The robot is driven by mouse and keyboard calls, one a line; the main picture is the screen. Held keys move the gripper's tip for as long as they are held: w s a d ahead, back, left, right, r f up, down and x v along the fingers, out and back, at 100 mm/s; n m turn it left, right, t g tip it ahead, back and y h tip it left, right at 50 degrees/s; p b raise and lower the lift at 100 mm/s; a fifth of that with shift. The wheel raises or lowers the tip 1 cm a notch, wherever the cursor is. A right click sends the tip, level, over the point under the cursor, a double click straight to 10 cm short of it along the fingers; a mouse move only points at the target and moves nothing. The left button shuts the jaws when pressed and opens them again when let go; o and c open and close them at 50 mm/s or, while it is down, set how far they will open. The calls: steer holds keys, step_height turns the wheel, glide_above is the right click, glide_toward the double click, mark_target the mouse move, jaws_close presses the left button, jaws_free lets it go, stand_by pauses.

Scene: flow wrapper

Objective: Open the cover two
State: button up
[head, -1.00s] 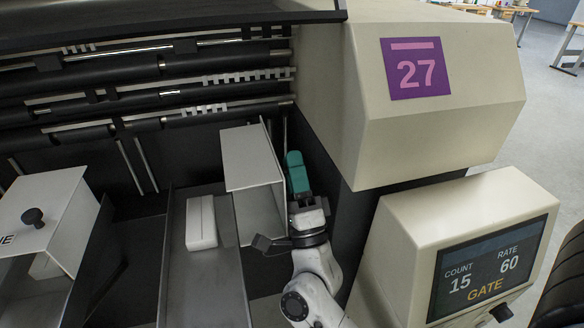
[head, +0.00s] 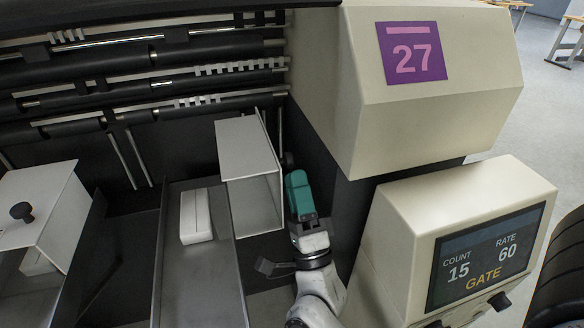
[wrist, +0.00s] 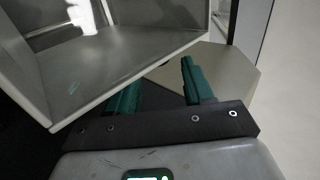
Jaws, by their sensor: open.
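A white box-like cover (head: 248,150) stands tilted up, its hollow underside facing the front, at the right side of a grey tray. No number shows on it. A dark round knob (head: 288,160) shows at its right edge. My gripper (head: 297,178) with green fingers is just right of the cover, in front of the knob. In the wrist view my gripper (wrist: 160,80) is open, with nothing between its fingers. The cover's grey inside (wrist: 125,60) fills the upper left there. I cannot tell if a finger touches the cover.
A second white cover (head: 45,195) with a black knob is closed at left. A white block (head: 196,215) lies in the grey tray (head: 200,280). A cream housing marked 27 (head: 440,120) and a screen panel reading GATE (head: 485,255) stand close on the right.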

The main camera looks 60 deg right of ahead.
steer(key=v, duration=0.5)
steer(key=shift+s+a+f+b, duration=0.1)
steer(key=shift+f+b, duration=0.05)
steer(key=shift+b, duration=0.25)
